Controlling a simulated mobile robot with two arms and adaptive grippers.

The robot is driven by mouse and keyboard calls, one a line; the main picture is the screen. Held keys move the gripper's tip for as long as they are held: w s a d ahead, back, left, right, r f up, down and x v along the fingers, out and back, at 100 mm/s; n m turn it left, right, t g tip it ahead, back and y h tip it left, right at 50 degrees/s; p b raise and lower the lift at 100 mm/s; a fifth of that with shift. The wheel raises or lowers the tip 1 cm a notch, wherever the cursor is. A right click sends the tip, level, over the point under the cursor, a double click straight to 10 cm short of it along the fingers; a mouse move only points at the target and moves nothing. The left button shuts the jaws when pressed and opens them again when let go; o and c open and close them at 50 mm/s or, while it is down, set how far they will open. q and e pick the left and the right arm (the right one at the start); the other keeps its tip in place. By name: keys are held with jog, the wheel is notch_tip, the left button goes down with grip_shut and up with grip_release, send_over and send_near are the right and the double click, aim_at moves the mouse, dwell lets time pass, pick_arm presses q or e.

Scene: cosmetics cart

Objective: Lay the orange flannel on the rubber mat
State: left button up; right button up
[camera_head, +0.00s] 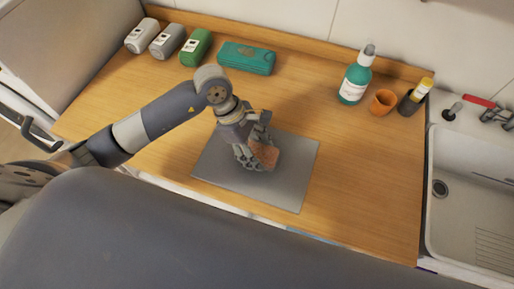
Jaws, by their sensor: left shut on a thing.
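The orange flannel (265,155) shows as a small brownish-orange piece at the fingers of my left gripper (254,161). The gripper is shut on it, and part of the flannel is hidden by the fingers. The grey rubber mat (298,184) lies flat on the wooden counter. The gripper and flannel are over the mat's left and middle part. I cannot tell whether the flannel touches the mat. My right gripper is not in view.
Several bottles, among them a green one (196,47), and a teal case (246,58) stand along the back. A teal pump bottle (354,83), an orange cup (383,102) and a dark container (408,103) stand at the back right. A sink (470,190) is at the right. The counter (365,170) right of the mat is clear.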

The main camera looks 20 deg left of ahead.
pick_arm(q)
jog(key=o, duration=0.9)
jog(key=shift+f, duration=0.1)
jog(key=shift+o, duration=0.2)
jog(key=shift+r, duration=0.25)
jog(key=b+v, duration=0.3)
jog(key=v, duration=0.7)
jog(key=shift+a+r, duration=0.15)
jog(key=shift+a+r+b, duration=0.25)
jog(key=shift+r+b, duration=0.1)
jog(key=shift+r, duration=0.35)
